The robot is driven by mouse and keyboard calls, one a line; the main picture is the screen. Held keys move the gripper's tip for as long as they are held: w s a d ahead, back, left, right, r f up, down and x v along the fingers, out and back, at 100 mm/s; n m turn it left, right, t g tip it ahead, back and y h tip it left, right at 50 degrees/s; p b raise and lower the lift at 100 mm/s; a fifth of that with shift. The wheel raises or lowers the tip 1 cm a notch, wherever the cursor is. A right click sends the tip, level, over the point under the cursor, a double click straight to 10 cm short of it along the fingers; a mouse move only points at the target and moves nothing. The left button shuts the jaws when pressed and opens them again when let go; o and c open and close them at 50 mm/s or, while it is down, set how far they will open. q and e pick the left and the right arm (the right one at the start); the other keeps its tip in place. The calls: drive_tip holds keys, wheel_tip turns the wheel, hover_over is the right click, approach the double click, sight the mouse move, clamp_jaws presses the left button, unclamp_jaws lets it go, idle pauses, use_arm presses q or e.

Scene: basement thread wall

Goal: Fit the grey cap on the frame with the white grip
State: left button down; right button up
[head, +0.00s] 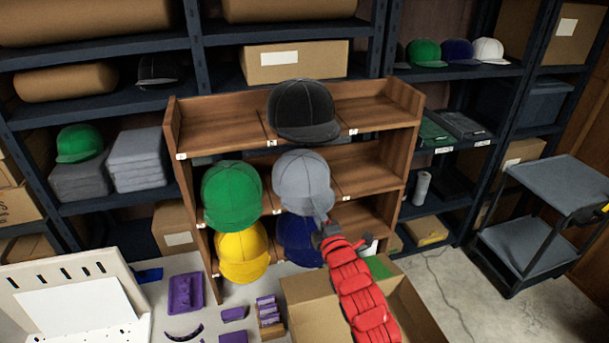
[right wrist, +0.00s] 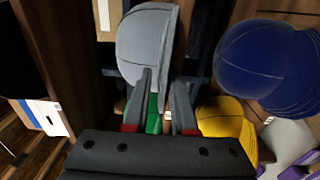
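The grey cap (head: 302,180) sits at the middle level of the wooden cubby shelf, its brim pointing down toward me. My right gripper (head: 322,230) is just below that brim. In the right wrist view, the two fingers of the gripper (right wrist: 163,85) stand apart on either side of the brim of the grey cap (right wrist: 143,45). They look open, and I cannot tell whether either finger touches it. I cannot make out a frame with a white grip in either view. My left gripper is out of view.
A green cap (head: 232,196), a yellow cap (head: 242,255), a blue cap (head: 297,240) and a black cap (head: 303,111) surround the grey one. A cardboard box (head: 315,305) lies below my right arm. Purple parts (head: 186,293) and a white panel (head: 75,300) are at lower left.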

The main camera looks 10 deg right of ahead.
clamp_jaws()
drive_tip(key=shift+r, duration=0.1)
drive_tip(key=shift+r, duration=0.85)
drive_tip(key=shift+s, duration=0.15)
drive_tip(key=s+d+p, duration=0.1)
drive_tip(key=s+p, duration=0.7)
drive_tip(key=s, duration=1.1)
drive_tip(key=shift+s, duration=0.35)
